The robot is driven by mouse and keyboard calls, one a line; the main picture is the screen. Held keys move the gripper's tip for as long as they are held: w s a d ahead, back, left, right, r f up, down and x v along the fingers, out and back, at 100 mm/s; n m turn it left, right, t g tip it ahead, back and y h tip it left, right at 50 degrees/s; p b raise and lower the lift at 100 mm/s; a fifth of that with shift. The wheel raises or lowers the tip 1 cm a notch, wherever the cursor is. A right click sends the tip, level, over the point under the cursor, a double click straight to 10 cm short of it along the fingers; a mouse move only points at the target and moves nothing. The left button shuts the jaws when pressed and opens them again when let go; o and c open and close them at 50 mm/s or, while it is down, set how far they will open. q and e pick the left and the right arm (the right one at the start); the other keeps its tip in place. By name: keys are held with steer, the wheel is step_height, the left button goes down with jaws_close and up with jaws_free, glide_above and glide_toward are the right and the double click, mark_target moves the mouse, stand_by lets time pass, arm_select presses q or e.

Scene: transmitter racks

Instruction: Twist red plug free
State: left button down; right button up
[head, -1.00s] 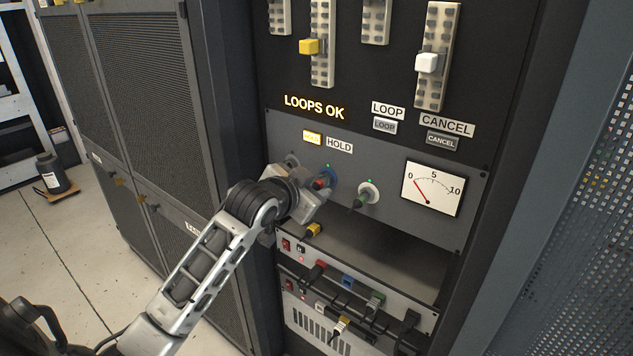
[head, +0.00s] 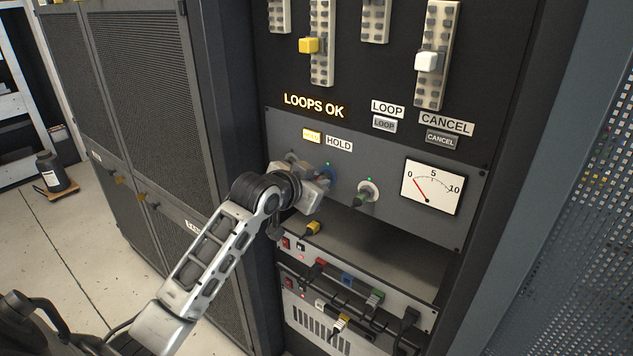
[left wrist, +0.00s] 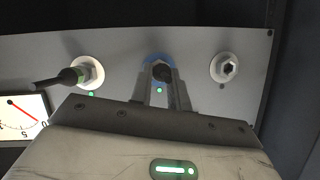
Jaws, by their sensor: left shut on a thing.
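My left gripper (head: 322,182) is at the panel, at the blue-ringed socket (head: 331,172). Its jaws are shut on a plug there. In the left wrist view, my two fingers (left wrist: 160,92) stand either side of a dark plug end (left wrist: 162,73) in front of the blue ring (left wrist: 157,60). The plug's red part is hidden behind the gripper in the head view, and I cannot tell whether the plug is still seated. My right gripper is not in view.
A green-and-black plug (head: 360,199) sits in the socket to the right, close to the gripper. An empty socket (left wrist: 226,67) is on the other side. A gauge (head: 432,188) is further right.

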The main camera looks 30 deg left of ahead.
arm_select(q)
steer(key=shift+a+n+h, duration=0.15)
steer(key=shift+n+h, duration=0.55)
steer(key=shift+n, duration=0.4)
steer(key=n+h, duration=0.2)
steer(key=shift+a+n, duration=0.25)
steer(key=shift+n, duration=0.05)
steer(key=shift+a+f+n+h, duration=0.2)
steer(key=shift+n+h, duration=0.5)
steer(key=shift+n, duration=0.3)
steer(key=shift+w+n+h+b, duration=0.1)
steer(key=shift+n+h+b, duration=0.25)
steer(key=shift+n+h, duration=0.45)
